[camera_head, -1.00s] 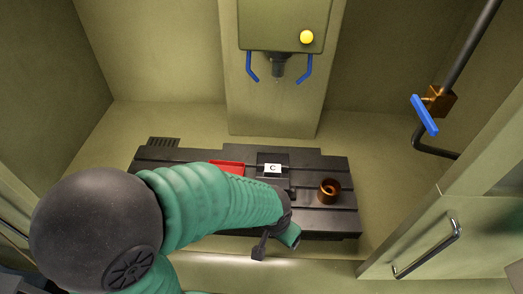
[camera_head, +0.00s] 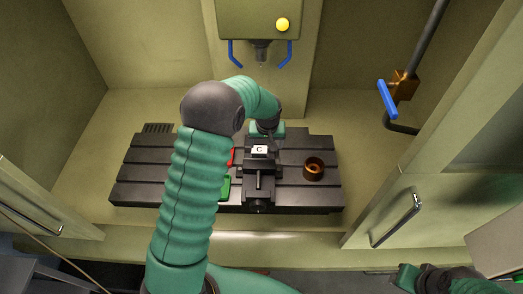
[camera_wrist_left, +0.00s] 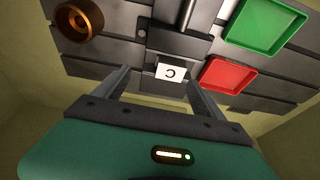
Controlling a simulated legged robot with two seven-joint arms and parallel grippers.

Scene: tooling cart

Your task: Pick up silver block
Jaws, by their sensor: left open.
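The silver block, marked with a C on a pale face (camera_head: 259,149), sits in the dark vise (camera_head: 258,182) at the middle of the slotted table. It also shows in the left wrist view (camera_wrist_left: 171,74). My left gripper (camera_head: 264,137) is at the far side of the block, with its arm reaching over from the left. In the left wrist view its fingers (camera_wrist_left: 157,80) are spread, with the block ahead between them; I see no contact. Part of my right arm (camera_head: 440,279) shows at the bottom right; its fingers are not clear.
A red tray (camera_wrist_left: 228,75) and a green tray (camera_wrist_left: 263,25) lie beside the vise, mostly hidden by my arm in the head view. A copper ring-shaped part (camera_head: 314,169) stands to the right. A spindle with blue handles (camera_head: 262,52) hangs above the back.

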